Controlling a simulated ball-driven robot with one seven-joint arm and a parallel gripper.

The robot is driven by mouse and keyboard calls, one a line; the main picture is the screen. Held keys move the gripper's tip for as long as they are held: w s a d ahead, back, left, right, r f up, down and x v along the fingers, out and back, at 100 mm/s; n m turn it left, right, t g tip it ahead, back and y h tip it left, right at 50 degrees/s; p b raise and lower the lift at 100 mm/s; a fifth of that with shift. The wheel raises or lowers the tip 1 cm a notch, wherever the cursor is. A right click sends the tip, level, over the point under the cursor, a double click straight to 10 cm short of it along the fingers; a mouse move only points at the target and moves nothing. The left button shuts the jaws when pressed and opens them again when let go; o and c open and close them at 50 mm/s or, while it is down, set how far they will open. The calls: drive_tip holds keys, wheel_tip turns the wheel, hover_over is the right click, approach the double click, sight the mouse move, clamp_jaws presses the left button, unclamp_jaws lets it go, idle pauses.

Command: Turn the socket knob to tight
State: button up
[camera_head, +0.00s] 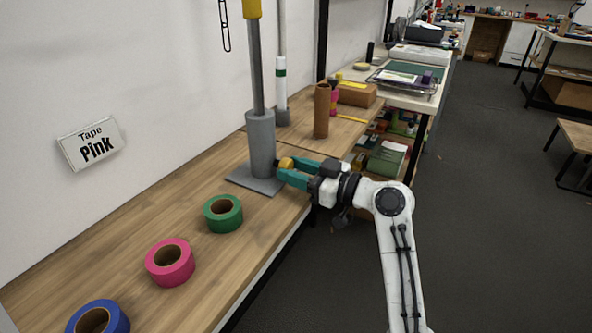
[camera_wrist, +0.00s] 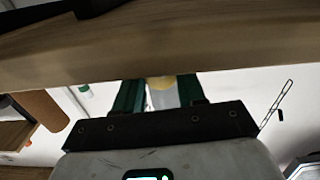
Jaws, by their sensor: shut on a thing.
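The grey socket (camera_head: 261,142) stands on a flat grey base plate (camera_head: 252,180) on the wooden bench, with a grey pole rising upright from it. A yellow-orange knob (camera_head: 286,162) sits on the socket's right side. My gripper (camera_head: 284,169) reaches in from the right, and its teal fingers are shut on the knob, partly covering it. In the wrist view, the knob (camera_wrist: 161,82) shows between the two dark green fingers (camera_wrist: 160,95), with the pale grey socket behind it. I cannot read any tight mark on the knob.
Green (camera_head: 223,213), pink (camera_head: 170,262) and blue (camera_head: 98,317) tape rolls lie along the bench (camera_head: 120,235). A second pole (camera_head: 281,85) and a brown cylinder (camera_head: 322,110) stand behind. Open floor lies right.

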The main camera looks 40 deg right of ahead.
drive_tip(key=c, duration=0.4)
drive_tip(key=shift+o, duration=0.2)
drive_tip(key=shift+m, duration=0.3)
drive_tip(key=m+p, duration=0.3)
drive_tip(key=m, duration=0.1)
drive_tip(key=shift+r, duration=0.1)
drive_tip(key=shift+m+p, duration=0.85)
drive_tip(key=shift+m, duration=0.55)
drive_tip(key=o, duration=1.1)
drive_tip(key=shift+c, duration=0.2)
